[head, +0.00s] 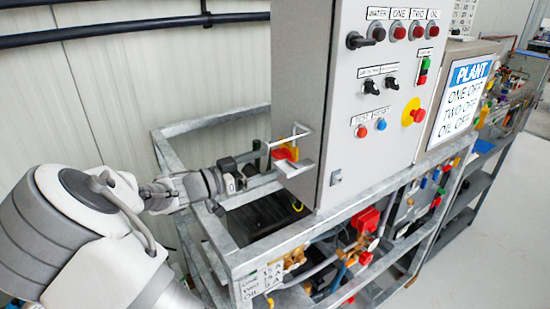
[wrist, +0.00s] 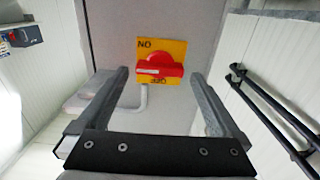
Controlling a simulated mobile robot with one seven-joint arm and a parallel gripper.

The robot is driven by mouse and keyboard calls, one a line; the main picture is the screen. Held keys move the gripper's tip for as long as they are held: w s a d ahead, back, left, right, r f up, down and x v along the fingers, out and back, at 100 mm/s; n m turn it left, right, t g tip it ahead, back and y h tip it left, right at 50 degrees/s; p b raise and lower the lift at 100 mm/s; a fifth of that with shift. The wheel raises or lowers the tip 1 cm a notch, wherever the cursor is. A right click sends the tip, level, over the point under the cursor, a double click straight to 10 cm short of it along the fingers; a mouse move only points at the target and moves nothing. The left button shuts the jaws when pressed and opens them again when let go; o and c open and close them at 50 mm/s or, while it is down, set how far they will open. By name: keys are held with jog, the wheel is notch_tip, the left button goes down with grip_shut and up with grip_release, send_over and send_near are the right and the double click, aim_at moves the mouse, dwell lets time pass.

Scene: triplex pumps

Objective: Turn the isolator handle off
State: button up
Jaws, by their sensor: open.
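The isolator handle (wrist: 160,66) is a red knob on a yellow plate (wrist: 176,47) on the grey cabinet's side. In the wrist view the handle lies roughly crosswise. ON lettering is at the plate's upper left and OFF lettering at its lower edge, both turned around. The head view shows the handle (head: 283,154) partly hidden behind a pale bracket. My gripper (wrist: 160,76) is open and empty, its two fingers pointing at the cabinet side with the handle seen between them. In the head view my gripper (head: 262,160) is just left of the handle; contact cannot be made out.
A pale bracket (head: 296,167) sticks out by the handle, and a grey bent rod (wrist: 142,101) shows below the plate. The cabinet (head: 302,70) stands on a metal frame (head: 240,262). Dark pipes (wrist: 270,95) run along the wall. Switches and buttons cover the cabinet front.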

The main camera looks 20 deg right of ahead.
aim_at(282, 157)
jog(key=shift+w+d, duration=0.15)
jog(key=shift+d, duration=0.55)
jog(key=shift+w+d, duration=0.1)
jog(key=shift+d, duration=0.55)
jog(key=c, duration=1.2)
jog(key=shift+o, duration=0.2)
